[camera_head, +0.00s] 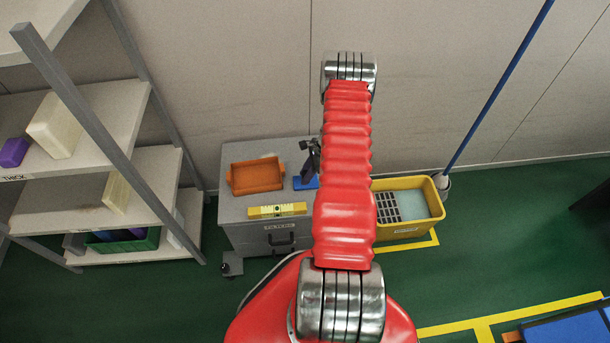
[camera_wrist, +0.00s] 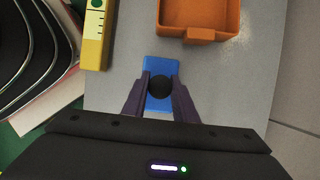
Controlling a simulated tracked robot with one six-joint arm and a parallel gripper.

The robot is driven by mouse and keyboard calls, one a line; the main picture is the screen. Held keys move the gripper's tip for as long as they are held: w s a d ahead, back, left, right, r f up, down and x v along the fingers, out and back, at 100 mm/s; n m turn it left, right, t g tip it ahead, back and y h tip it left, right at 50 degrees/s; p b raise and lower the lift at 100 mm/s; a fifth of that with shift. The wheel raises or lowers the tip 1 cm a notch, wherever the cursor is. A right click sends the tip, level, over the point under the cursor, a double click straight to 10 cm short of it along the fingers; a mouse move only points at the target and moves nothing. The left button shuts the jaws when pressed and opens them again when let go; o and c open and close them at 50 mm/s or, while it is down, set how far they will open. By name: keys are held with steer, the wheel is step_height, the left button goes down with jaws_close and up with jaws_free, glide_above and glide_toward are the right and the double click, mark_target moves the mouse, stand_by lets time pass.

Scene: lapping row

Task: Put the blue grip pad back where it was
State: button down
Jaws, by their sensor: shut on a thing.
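The blue grip pad (camera_wrist: 156,66) lies flat on, or just above, the top of a grey cabinet; I cannot tell whether it touches. It has a dark round knob (camera_wrist: 159,86) on it. My gripper (camera_wrist: 160,88) is shut on the knob, one finger on each side, with the pad under the fingertips. In the head view the blue pad (camera_head: 306,183) shows beside my red arm, below my gripper (camera_head: 308,172), partly hidden by it.
The grey cabinet (camera_head: 238,210) also bears an orange tray (camera_head: 255,176) and a yellow level (camera_head: 277,211). A yellow bucket (camera_head: 402,231) stands right of my arm on the green floor. Shelves (camera_head: 150,160) stand at the left. Some bare cabinet top lies around the pad.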

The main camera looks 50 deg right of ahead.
steer(key=c, duration=1.4)
jaws_free()
steer(key=shift+c, duration=0.2)
steer(key=shift+r, duration=0.1)
steer(key=v, duration=1.1)
steer(key=shift+d+r, duration=0.15)
steer(key=shift+r, duration=0.2)
steer(key=shift+s, duration=0.15)
